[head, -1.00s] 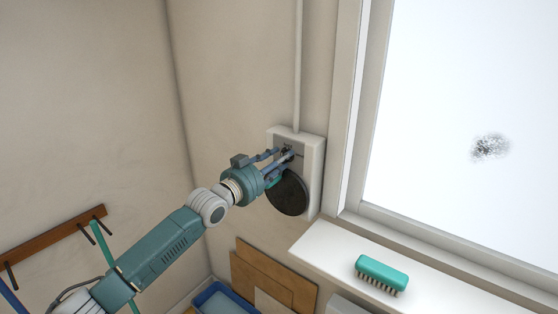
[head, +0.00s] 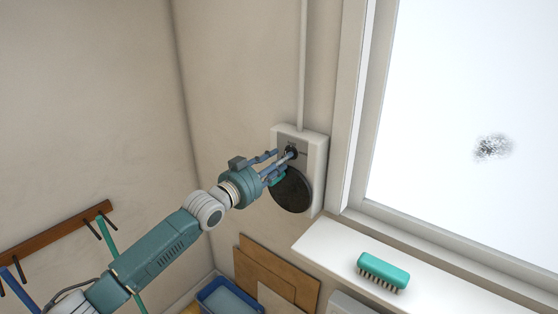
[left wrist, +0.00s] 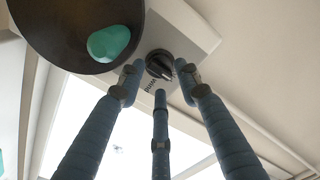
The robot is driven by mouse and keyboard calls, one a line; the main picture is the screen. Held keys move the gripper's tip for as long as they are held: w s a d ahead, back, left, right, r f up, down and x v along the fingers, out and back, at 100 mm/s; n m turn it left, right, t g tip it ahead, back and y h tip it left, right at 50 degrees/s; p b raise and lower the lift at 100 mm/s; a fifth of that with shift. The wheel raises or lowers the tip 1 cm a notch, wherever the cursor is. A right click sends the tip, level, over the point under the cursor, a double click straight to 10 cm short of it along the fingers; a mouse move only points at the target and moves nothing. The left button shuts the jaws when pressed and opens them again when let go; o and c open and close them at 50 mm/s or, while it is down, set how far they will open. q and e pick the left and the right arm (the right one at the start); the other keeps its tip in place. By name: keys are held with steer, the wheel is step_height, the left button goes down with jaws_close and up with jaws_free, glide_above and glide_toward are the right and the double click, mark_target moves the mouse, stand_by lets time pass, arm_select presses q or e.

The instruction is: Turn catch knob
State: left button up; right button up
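The catch knob is a small black knob (left wrist: 159,64) on a pale box (head: 315,170) fixed to the wall beside the window. A large dark round disc (head: 291,192) sits below it on the same box. My left gripper (head: 287,158) reaches up to the knob from the lower left. In the left wrist view its three blue fingers (left wrist: 159,83) stand spread around the knob, with gaps seen between the side fingertips and the knob. The fingers hide part of the knob in the head view. My right gripper is not in view.
A teal oval piece (left wrist: 108,42) sits on the dark disc, close to the fingers. A white pipe (head: 302,65) runs up from the box. A teal brush (head: 383,271) lies on the window sill (head: 330,243). Boards (head: 268,272) and a blue tub (head: 228,298) are below.

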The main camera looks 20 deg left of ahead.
arm_select(q)
steer(key=p+v, duration=0.3)
steer(key=v, duration=0.3)
stand_by(0.3)
steer(key=shift+f, duration=0.15)
